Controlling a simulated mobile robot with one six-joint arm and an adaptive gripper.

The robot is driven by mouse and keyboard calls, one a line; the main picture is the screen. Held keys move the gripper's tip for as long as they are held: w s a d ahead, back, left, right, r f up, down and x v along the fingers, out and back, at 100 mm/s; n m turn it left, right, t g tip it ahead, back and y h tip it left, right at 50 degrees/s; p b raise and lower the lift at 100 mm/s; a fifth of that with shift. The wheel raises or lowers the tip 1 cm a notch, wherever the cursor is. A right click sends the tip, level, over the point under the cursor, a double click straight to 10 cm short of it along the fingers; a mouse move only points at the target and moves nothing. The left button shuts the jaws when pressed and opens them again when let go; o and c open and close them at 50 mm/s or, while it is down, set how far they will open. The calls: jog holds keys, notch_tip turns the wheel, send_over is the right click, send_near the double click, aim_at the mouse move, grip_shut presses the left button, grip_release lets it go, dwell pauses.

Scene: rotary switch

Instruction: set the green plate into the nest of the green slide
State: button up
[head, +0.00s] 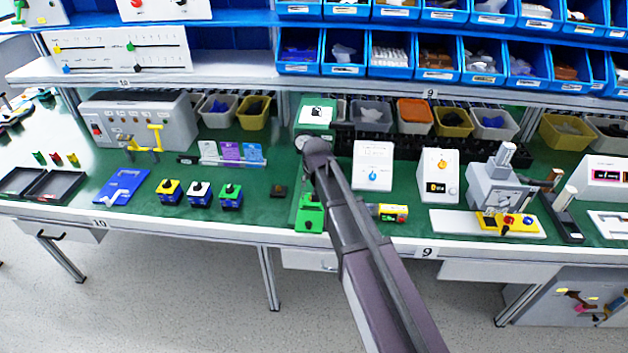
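A green unit stands upright from the bench behind the end of my arm, with a white panel (317,113) bearing a small black-and-white mark. A green block (310,213) with a dark part on it sits at the bench's front edge, below that unit. A narrow green strip beside my arm seems to link the two, so this looks like the green slide. Its nest is hidden or too small to make out. I cannot pick out a separate green plate. My arm reaches up from the bottom right and ends over the slide. My gripper's fingers do not show.
White dial panels (373,166) and bins stand behind.

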jog(key=shift+p+v, duration=0.65)
jog(key=shift+v, duration=0.4)
jog(key=s+d+f+m+g, duration=0.1)
jog(key=s+d+g, duration=0.3)
jog(key=s+d, duration=1.7)
jog(key=shift+d+f+m+g+h, duration=0.3)
jog(key=shift+d+m+h, duration=0.1)
jog(key=shift+d, duration=0.35)
